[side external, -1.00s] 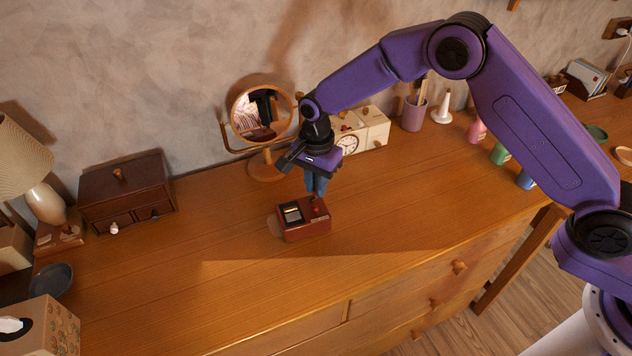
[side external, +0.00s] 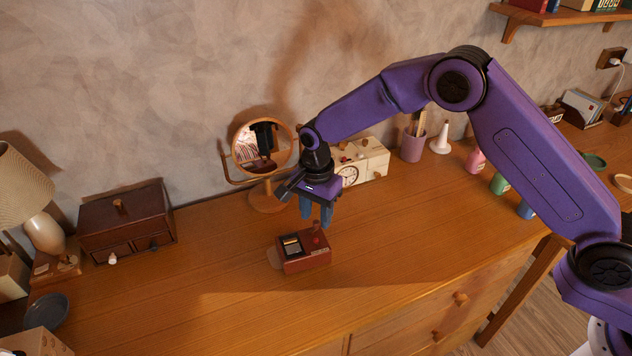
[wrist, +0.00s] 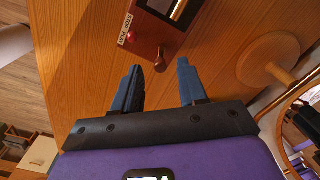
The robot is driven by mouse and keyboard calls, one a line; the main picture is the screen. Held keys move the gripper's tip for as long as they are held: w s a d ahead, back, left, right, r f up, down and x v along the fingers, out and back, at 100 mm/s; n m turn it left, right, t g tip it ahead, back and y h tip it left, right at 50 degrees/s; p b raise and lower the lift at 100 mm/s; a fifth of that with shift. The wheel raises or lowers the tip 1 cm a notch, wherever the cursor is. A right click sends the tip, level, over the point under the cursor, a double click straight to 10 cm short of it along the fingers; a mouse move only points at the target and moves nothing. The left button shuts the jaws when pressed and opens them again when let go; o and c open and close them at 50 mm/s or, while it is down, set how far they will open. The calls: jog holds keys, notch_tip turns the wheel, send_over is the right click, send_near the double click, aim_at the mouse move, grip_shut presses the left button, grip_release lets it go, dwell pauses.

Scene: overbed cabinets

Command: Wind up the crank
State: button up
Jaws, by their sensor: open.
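A small red-brown box (side external: 303,262) with a dark window on top stands on the wooden dresser top. A brown knob (side external: 316,227) rises at its back right corner, with a red ball (side external: 316,240) close by. In the wrist view the box (wrist: 150,35) is at the top, partly cut off, with a pale label and the red ball (wrist: 130,37). The brown knob (wrist: 160,60) shows between the fingertips there. My gripper (side external: 316,217) points down over the box's back right, open and empty, its two blue fingers apart. Whether a finger touches the knob is unclear.
A round mirror (side external: 262,148) on a wooden stand is just behind my gripper. A cream clock box (side external: 362,162) stands behind to the right. A dark drawer chest (side external: 127,225) is at left. The dresser top in front of the box is clear.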

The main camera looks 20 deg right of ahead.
aim_at(318, 223)
notch_tip(318, 223, up, 16)
jog(key=shift+r, duration=0.25)
jog(key=shift+s, duration=0.1)
dwell(0.5)
jog(key=s+d+n, duration=0.8)
jog(key=s, duration=0.3)
jog(key=s+d+n, duration=0.8)
jog(key=s, duration=0.4)
jog(key=s+d+n, duration=0.7)
jog(key=s+d, duration=0.1)
jog(key=s, duration=0.4)
jog(key=shift+d+f+n, duration=0.3)
jog(key=shift+f+n, duration=0.1)
jog(key=shift+f, duration=0.05)
jog(key=shift+s, duration=0.1)
